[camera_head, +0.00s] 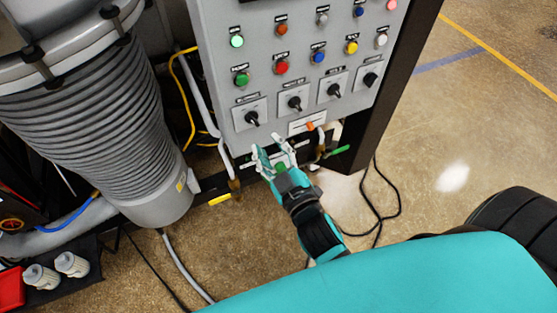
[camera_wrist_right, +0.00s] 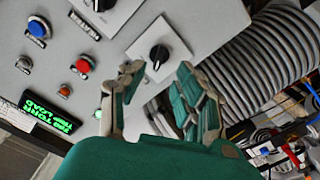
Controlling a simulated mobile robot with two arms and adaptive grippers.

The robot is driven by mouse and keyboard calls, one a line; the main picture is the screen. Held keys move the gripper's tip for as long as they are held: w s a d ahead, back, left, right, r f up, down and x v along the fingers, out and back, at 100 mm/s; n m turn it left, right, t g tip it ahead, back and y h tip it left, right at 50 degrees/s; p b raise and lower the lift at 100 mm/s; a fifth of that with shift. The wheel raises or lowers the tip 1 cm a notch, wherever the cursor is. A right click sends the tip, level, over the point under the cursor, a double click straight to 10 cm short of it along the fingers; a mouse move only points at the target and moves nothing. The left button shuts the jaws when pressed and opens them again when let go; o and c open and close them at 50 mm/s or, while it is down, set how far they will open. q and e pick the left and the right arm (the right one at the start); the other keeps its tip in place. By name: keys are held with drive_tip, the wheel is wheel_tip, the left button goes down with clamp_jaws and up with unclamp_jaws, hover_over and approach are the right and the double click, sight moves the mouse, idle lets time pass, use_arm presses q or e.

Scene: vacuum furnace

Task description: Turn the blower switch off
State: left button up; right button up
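The grey control panel (camera_head: 228,98) carries a row of black rotary switches on pale plates. Their labels are too small to read, so I cannot tell which one is the blower switch. The leftmost rotary switch (camera_head: 252,118) is closest to my right gripper (camera_head: 272,147), which is just below it, in front of the panel's lower edge. In the right wrist view a rotary switch (camera_wrist_right: 158,54) lies ahead, between the spread fingertips of the gripper (camera_wrist_right: 159,72). The fingers are open and appear apart from the knob. My left gripper is not in view.
Coloured buttons, including a red one (camera_head: 281,67), sit above the switches. A ribbed grey cylinder (camera_head: 95,110) stands left of the panel. Pipes with a yellow-handled valve (camera_head: 220,199) run below. A black cable (camera_head: 383,197) lies on the floor; open floor is at right.

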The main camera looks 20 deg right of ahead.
drive_tip(key=shift+s, duration=2.4)
drive_tip(key=s+a+f+m+g+b, duration=0.1)
drive_tip(key=s+f+g, duration=0.2)
drive_tip(key=f, duration=1)
drive_tip(key=s+a+f+g+y, duration=0.1)
drive_tip(key=s+f+g, duration=0.2)
drive_tip(key=f, duration=1)
drive_tip(key=s+f+m+g+b, duration=0.1)
drive_tip(key=s+f+g, duration=0.2)
drive_tip(key=f, duration=1)
drive_tip(key=s+d+f+m+g, duration=0.1)
drive_tip(key=s+d+f+g, duration=0.3)
drive_tip(key=s+f, duration=0.5)
drive_tip(key=s+d+f+m+g+h+b, duration=0.1)
drive_tip(key=s+d+f+g, duration=0.3)
drive_tip(key=s+f, duration=0.6)
drive_tip(key=s+d, duration=0.2)
drive_tip(key=s, duration=0.1)
drive_tip(key=shift+s+h, duration=0.15)
drive_tip(key=shift+h, duration=0.15)
